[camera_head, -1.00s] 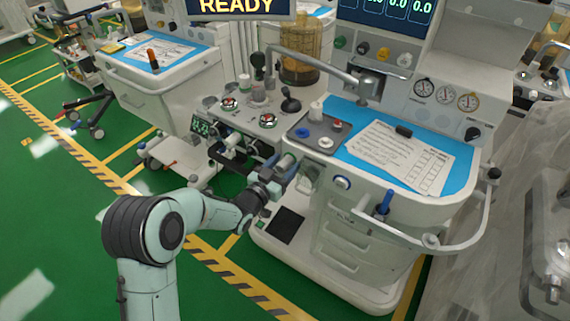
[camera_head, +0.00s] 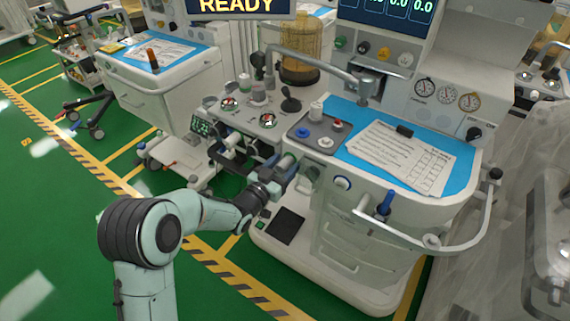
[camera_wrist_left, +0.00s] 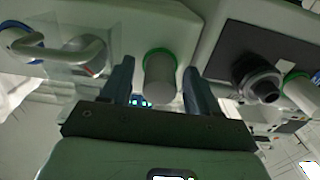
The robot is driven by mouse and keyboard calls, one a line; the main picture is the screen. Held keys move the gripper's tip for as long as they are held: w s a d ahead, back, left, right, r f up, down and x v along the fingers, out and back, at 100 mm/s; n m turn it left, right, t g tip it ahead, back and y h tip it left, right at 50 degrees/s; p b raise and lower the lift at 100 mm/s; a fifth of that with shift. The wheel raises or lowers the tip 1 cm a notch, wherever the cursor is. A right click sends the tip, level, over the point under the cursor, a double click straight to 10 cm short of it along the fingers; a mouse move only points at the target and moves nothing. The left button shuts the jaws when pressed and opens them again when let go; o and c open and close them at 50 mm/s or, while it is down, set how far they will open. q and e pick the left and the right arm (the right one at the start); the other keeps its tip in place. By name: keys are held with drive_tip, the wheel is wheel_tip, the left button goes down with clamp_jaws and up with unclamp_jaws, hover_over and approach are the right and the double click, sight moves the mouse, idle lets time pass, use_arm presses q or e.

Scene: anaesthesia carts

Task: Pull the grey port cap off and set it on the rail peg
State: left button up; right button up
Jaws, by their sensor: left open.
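The grey port cap (camera_wrist_left: 160,76) is a short cylinder in front of a green ring on the pale cart face. In the left wrist view it stands between the two fingers of my left gripper (camera_wrist_left: 158,85), with a gap on each side. The fingers are open and do not visibly touch it. In the head view my left gripper (camera_head: 284,172) is at the front of the middle cart, below the small grey tray. The curved rail (camera_head: 470,236) runs around the cart's right front corner. I cannot clearly tell which part of it is the peg. My right gripper is not in view.
A dark round fitting (camera_wrist_left: 257,80) and another pale cylinder with a green ring (camera_wrist_left: 301,92) are right of the cap in the wrist view. A blue-handled item (camera_head: 385,204) is at the rail. Papers (camera_head: 400,155) lie on the blue worktop mat.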

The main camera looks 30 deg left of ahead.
sight(280, 169)
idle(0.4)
use_arm(q)
clamp_jaws()
drive_tip(key=shift+s, duration=0.15)
drive_tip(key=shift+s+a, duration=0.15)
drive_tip(key=shift+s, duration=1.3)
drive_tip(key=shift+s+a, duration=0.1)
drive_tip(key=shift+s, duration=1.3)
drive_tip(key=shift+r, duration=0.1)
